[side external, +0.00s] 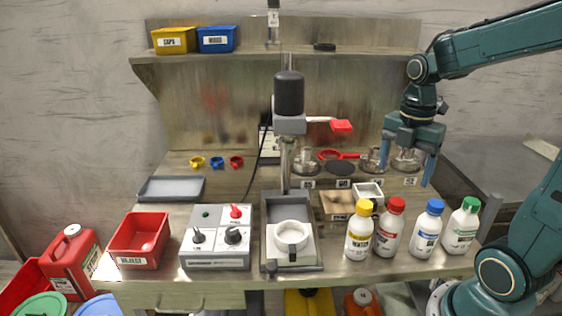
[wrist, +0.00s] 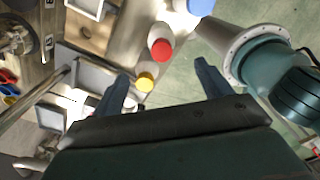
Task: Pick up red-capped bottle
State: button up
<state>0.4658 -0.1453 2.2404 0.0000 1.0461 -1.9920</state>
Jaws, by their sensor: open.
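The red-capped bottle (side external: 390,228) stands upright at the front right of the bench, between the yellow-capped bottle (side external: 360,230) and the blue-capped bottle (side external: 427,229). In the wrist view its red cap (wrist: 160,49) shows from above, beyond my fingertips. My gripper (side external: 405,170) is open and empty, above and behind the row of bottles, near the metal weights. In the wrist view its fingers (wrist: 160,80) are spread apart, with the yellow cap (wrist: 145,82) showing between them.
The green-capped bottle (side external: 462,226) stands at the row's right end. A wooden block (side external: 338,205) and a white tray (side external: 369,193) lie behind the bottles. A press (side external: 289,122) stands mid-bench, with a control box (side external: 217,238) and red reject bin (side external: 139,240) to its left.

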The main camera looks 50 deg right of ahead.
aim_at(394, 214)
jog(key=shift+f, duration=3.95)
jog(key=shift+f, duration=0.1)
jog(key=shift+s+f, duration=0.15)
jog(key=shift+f, duration=2.35)
jog(key=c, duration=1.6)
jog(key=shift+r, duration=0.15)
notch_tip(394, 214, up, 20)
jog(key=shift+f, duration=0.1)
